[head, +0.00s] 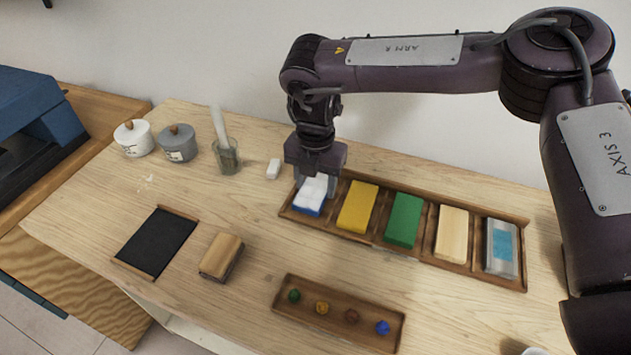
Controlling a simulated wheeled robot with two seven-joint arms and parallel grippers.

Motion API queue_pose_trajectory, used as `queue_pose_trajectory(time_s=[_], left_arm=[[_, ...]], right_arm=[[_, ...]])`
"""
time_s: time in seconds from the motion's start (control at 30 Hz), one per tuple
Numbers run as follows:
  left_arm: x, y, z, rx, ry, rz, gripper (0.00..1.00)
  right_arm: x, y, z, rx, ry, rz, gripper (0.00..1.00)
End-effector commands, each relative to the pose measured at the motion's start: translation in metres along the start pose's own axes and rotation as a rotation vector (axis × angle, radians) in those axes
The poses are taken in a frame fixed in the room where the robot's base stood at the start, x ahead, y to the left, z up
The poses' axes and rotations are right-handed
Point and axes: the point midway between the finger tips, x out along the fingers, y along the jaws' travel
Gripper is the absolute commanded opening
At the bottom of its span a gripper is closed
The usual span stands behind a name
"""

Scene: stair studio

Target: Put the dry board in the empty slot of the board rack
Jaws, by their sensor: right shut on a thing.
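My right gripper (316,184) points down over the left end of a long wooden compartment tray (381,243). It is shut on a white and blue block (308,204), which is in or just above the leftmost compartment; I cannot tell whether it touches the bottom. The fingers partly hide the block. The other compartments hold a yellow block (357,207), a green block (404,220), a pale wooden block (451,233) and a grey and blue packet (501,247). A black board with wooden end strips (156,243) lies flat at left. No upright board rack is recognisable. My left gripper is out of view.
A wooden-backed brush or block (221,257) lies right of the black board. A small tray (338,315) with coloured knobs is at the front. Two lidded pots (134,138) (178,143), a glass with a utensil (227,156) and a small white piece (273,168) stand behind.

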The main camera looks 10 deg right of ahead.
Motion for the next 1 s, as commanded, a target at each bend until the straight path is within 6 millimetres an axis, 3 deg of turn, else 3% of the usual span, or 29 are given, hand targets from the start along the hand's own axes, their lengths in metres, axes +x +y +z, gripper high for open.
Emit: queue_pose_trajectory(time_s=[0.43, 0.47, 0.6, 0.87, 1.0], left_arm=[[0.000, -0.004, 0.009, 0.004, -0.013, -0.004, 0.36], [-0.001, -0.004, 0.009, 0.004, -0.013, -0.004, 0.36], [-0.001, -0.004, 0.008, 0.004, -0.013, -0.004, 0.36], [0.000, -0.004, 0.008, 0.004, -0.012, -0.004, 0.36], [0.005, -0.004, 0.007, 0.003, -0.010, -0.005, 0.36]], right_arm=[[0.011, 0.000, 0.000, 0.000, -0.001, 0.001, 0.25], [0.010, 0.000, 0.000, 0.000, -0.001, 0.002, 0.56], [0.010, 0.000, 0.000, 0.000, -0.001, 0.001, 0.74], [0.004, 0.000, 0.001, 0.001, -0.002, 0.002, 0.74], [-0.017, 0.001, 0.001, 0.001, -0.004, 0.005, 0.74]])
